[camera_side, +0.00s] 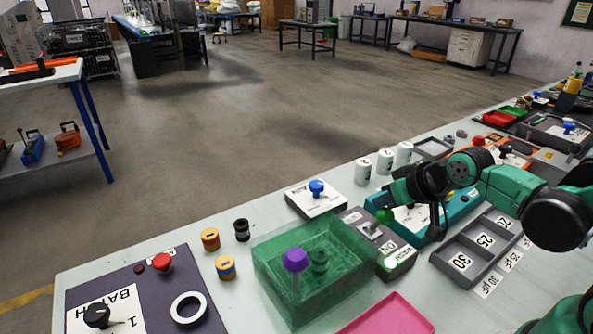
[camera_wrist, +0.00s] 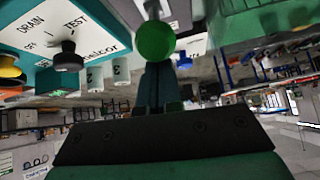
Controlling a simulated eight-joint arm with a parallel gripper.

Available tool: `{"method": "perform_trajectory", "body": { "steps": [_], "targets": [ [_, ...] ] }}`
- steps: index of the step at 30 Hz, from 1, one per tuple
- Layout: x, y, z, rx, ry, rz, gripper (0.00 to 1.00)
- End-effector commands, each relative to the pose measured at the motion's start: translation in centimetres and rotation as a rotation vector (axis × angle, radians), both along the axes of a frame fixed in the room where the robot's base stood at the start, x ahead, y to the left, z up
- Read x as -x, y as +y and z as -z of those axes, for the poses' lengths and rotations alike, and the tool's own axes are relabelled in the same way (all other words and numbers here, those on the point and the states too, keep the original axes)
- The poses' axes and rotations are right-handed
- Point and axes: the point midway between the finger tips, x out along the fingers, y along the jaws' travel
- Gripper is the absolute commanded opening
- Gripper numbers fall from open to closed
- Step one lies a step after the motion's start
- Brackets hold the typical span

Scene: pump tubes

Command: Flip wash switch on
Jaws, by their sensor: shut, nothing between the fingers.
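The switch is a dark grey box (camera_side: 397,252) with a metal toggle base on top and an "ON" marking on its front part. A green ball knob (camera_side: 384,215) shows beside the toggle, just below my gripper (camera_side: 387,201). In the wrist view the green ball (camera_wrist: 156,41) sits on a short pale stem, straight ahead of my gripper (camera_wrist: 160,72). My gripper is shut and empty, its fingers together. The ball looks very close to the fingertips; I cannot tell whether they touch. The small label near the toggle is not readable.
A teal panel (camera_wrist: 45,79) with a dark knob (camera_wrist: 68,57) marked DRAIN, OFF and TEST stands beside the switch. A green see-through box (camera_side: 345,283) with a purple knob (camera_side: 295,260) is left of it. White cylinders (camera_side: 362,172) stand behind. A grey tray (camera_side: 465,262) lies right.

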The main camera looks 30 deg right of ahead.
Motion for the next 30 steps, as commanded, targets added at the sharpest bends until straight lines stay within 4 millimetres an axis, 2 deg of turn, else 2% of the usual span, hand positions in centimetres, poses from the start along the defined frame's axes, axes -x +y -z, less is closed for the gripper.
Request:
{"method": "perform_trajectory", "body": {
  "steps": [17,20,27,30],
  "targets": [
    [0.0,0.0,0.0,0.000,0.003,0.000,0.00],
    [-0.5,-0.1,-0.2,0.000,0.003,0.000,0.00],
    [-3.8,-0.7,-1.9,-0.001,0.000,0.001,0.00],
    [-2.8,-0.6,-2.5,-0.001,0.000,0.001,0.00]
  ]
}}
